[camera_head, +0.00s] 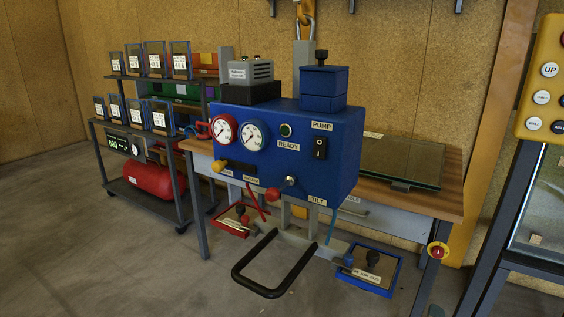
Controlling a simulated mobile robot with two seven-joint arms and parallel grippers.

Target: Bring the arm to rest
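Neither of my arms nor grippers shows in the head view. A blue vacuum-lifter-like unit (285,150) hangs upright in the middle from a hook and shackle (305,28). Its front has two round gauges, a green READY light (286,130), a black PUMP switch (320,147) and a lever labelled TILT (290,181). A black U-shaped handle (273,266) sticks out below it toward me. Red-framed (231,222) and blue-framed (370,270) pads or trays show low on either side; how they attach is partly hidden.
A wooden-topped bench (450,202) stands behind the unit, with a dark glass pane (400,162) on it. A shelf cart (131,190) with several small labelled frames and a red tank (155,180) is at left. A yellow button panel (547,90) is at right. Floor at front left is clear.

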